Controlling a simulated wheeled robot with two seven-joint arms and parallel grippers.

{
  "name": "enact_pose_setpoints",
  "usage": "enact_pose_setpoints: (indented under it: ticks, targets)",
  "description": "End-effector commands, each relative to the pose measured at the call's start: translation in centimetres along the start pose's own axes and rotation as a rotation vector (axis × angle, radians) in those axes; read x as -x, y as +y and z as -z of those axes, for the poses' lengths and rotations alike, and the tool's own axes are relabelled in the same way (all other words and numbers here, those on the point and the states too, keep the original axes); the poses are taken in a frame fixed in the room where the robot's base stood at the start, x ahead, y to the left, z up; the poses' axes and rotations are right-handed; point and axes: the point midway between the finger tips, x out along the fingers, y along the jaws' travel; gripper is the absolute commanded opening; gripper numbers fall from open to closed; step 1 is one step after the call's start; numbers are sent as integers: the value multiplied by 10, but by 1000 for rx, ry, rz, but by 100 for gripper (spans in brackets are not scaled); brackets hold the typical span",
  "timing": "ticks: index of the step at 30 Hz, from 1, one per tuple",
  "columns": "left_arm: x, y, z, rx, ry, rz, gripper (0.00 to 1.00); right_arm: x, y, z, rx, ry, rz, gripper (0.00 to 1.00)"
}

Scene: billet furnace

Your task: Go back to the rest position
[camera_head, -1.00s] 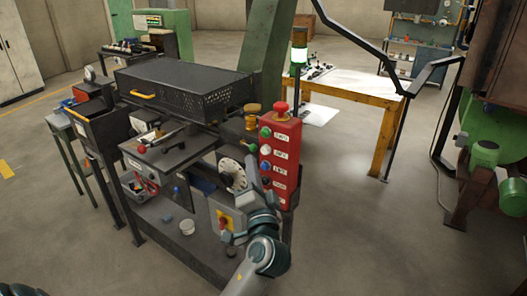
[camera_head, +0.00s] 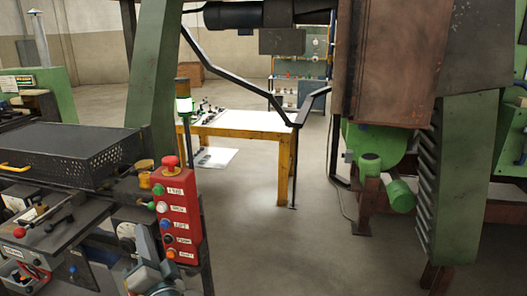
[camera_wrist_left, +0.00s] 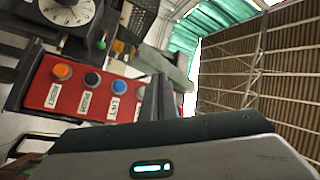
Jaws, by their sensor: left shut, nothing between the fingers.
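My left gripper (camera_head: 146,254) is at the bottom left of the head view, in front of and below the red control box (camera_head: 187,212). It is shut, with nothing seen between its fingers. In the left wrist view the gripper fingers (camera_wrist_left: 157,98) stand beside the red box (camera_wrist_left: 75,92), whose labelled buttons show close by. I cannot tell whether the gripper touches the box. My right gripper is in neither view.
The machine's black perforated cover (camera_head: 75,150) is at the left, with a green column (camera_head: 157,75) behind. A wooden-legged table (camera_head: 240,122) stands further back. A rusty furnace body (camera_head: 390,65) with green supports is at the right. The middle floor is clear.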

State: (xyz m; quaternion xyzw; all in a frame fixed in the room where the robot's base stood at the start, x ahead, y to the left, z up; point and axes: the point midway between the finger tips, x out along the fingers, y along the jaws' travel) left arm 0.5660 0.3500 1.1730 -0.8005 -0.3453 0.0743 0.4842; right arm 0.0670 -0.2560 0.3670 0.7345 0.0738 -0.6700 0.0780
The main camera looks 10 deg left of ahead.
Motion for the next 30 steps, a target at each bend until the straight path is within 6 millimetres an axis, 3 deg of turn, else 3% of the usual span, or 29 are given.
enact_pose_setpoints:
  ticks: [5,11,15,19,24,30]
  targets:
    - [13,25,-24,37,-45,-98,0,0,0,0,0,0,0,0]
    - [59,84,-82,125,-175,-353,0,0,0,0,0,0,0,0]
    - [117,129,-129,191,-309,-585,0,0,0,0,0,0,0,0]
    - [183,161,-166,238,-442,-799,0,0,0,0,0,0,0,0]
    - [257,179,-197,272,-582,-1013,0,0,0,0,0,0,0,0]
    - [318,182,-215,289,-691,-1177,0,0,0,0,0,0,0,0]
